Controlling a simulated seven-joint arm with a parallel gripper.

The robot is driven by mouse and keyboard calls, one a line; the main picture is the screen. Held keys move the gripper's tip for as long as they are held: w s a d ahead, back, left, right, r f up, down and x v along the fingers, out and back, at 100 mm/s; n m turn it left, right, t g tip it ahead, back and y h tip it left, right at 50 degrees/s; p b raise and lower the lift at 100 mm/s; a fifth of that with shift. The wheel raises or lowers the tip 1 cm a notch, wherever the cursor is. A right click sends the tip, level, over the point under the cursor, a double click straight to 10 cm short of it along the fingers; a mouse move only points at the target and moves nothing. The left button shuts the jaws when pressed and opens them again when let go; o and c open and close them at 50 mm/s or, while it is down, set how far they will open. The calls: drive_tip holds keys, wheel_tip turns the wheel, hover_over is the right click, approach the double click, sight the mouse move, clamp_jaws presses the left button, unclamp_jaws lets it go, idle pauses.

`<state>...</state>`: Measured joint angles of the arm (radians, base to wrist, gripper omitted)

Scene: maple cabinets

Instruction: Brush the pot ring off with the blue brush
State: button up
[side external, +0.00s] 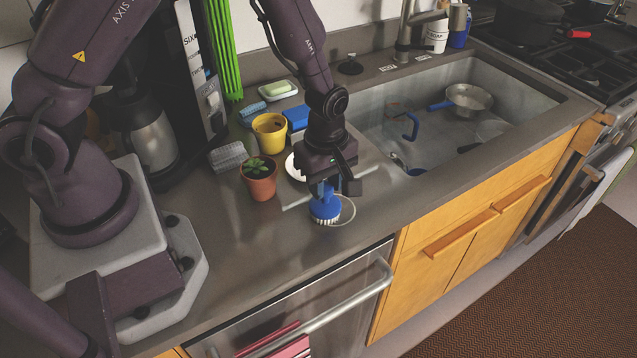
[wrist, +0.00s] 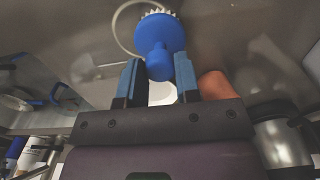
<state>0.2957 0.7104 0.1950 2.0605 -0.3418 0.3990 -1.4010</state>
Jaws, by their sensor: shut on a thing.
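The blue brush (side external: 325,205) with white bristles is held bristles-down in my gripper (side external: 334,187), just above the counter or touching it; I cannot tell which. In the wrist view the blue brush (wrist: 158,42) sits between the two blue-padded fingers of my gripper (wrist: 158,80), its bristles at the far side. The pot ring (side external: 352,212) is a pale round mark on the grey counter, partly hidden by the brush. The pot ring also shows in the wrist view (wrist: 117,32) as a pale arc beside the brush head.
A terracotta plant pot (side external: 260,183) stands left of my gripper. A yellow pot (side external: 270,132), a grey sponge-like block (side external: 228,157) and a white plate (side external: 293,168) are behind. The sink (side external: 430,155) lies right. The counter's front edge is close; the counter front-left is clear.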

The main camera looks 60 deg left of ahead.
drive_tip(key=shift+w, duration=2.95)
drive_tip(key=shift+s, duration=0.1)
drive_tip(key=shift+s+f, duration=0.15)
drive_tip(key=shift+s, duration=0.85)
drive_tip(key=shift+s+f, duration=0.1)
drive_tip(key=shift+s, duration=0.9)
drive_tip(key=shift+s+r, duration=0.1)
drive_tip(key=shift+s, duration=1.75)
wheel_tip(320, 180, up, 6)
drive_tip(key=shift+w, duration=0.15)
drive_tip(key=shift+r, duration=0.2)
